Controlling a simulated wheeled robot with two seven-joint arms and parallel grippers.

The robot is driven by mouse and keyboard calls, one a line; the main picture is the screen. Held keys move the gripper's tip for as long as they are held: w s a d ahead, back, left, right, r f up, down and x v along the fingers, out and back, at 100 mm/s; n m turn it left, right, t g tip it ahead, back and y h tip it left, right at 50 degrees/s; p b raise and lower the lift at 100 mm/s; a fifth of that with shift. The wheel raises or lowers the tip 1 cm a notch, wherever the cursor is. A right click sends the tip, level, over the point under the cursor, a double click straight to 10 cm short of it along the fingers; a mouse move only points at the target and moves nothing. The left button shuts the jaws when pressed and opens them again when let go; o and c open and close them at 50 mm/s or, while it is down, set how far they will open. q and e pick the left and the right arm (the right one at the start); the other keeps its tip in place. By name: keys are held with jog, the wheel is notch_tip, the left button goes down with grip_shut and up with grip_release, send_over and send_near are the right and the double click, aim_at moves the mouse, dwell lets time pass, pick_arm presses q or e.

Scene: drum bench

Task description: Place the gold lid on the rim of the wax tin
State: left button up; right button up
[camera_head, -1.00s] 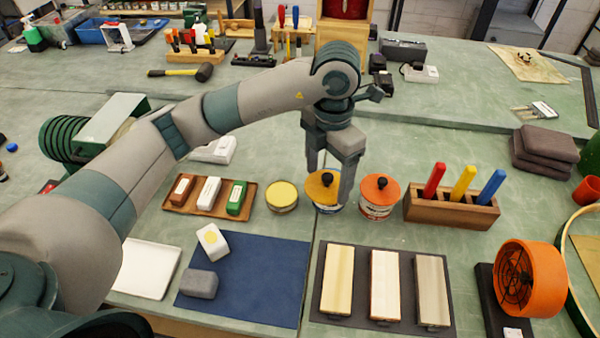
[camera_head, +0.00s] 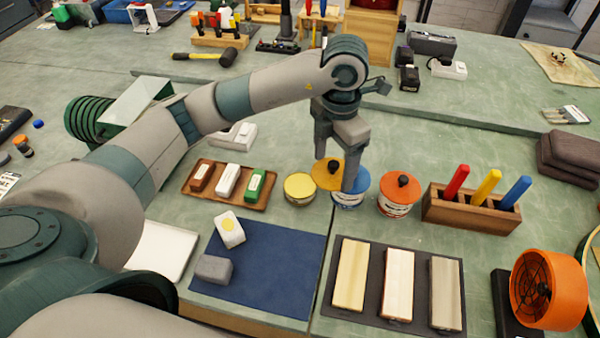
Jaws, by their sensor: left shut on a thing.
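The gold lid (camera_head: 326,174) is round and shows behind and left of my left gripper's near finger. My left gripper (camera_head: 336,171) is shut on the gold lid, with the knob mostly hidden between the fingers. A blue-and-white tin (camera_head: 348,203) stands below and just right of the lid; the lid is off-centre over it, and the gap between them is hard to judge. The wax tin (camera_head: 300,187), an open-looking tin with a pale yellow top, stands just left of the lid. My right gripper is out of view.
A tin with an orange lid (camera_head: 400,188) stands to the right, beside a wooden block with coloured handles (camera_head: 468,208). A wooden tray (camera_head: 193,194) with small blocks is left of the wax tin. A blue mat (camera_head: 275,265) lies in front.

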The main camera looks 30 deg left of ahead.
pick_arm(q)
jog(key=a+f, duration=0.1)
jog(key=a, duration=0.1)
jog(key=a+f+p, duration=0.1)
jog(key=a+f, duration=0.1)
jog(key=a, duration=0.1)
jog(key=a+f, duration=0.1)
jog(key=a, duration=0.1)
jog(key=shift+w+a+f+p, duration=0.1)
jog(key=shift+a+f+p, duration=0.1)
jog(key=shift+a+p, duration=0.2)
jog(key=shift+a+f, duration=0.25)
jog(key=shift+f, duration=0.1)
notch_tip(320, 180, down, 3)
jog(key=shift+r+p, duration=0.15)
jog(key=shift+p, duration=0.75)
jog(key=shift+f, duration=0.55)
